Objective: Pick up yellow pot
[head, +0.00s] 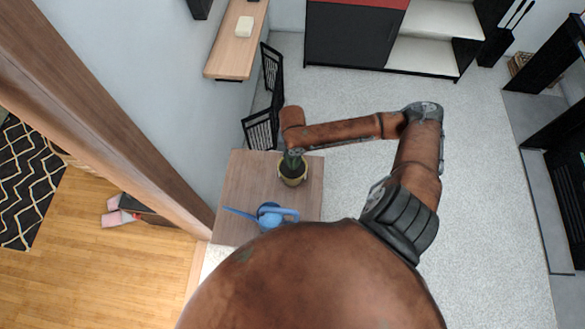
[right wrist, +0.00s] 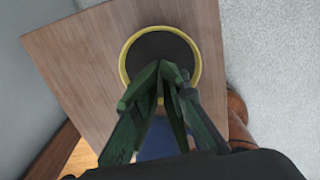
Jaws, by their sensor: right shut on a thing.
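The yellow pot (head: 293,181) is at the far right part of the small wooden table, upright, with a dark inside. In the right wrist view its yellow rim (right wrist: 124,62) is a ring around a dark centre. My right gripper (head: 294,154) is straight above the pot and reaches down to it. In the right wrist view, dark green pointed shapes meet over the pot's middle; I cannot clearly tell fingers from leaves. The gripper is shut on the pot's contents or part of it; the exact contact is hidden. Whether the pot touches the table is unclear. My left gripper is out of view.
A blue watering can (head: 270,214) stands on the wooden table (head: 243,180), nearer than the pot. A wall and wooden beam (head: 120,120) run along the left. A black rack (head: 262,128) stands behind the table. Pale carpet (head: 480,200) lies open on the right.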

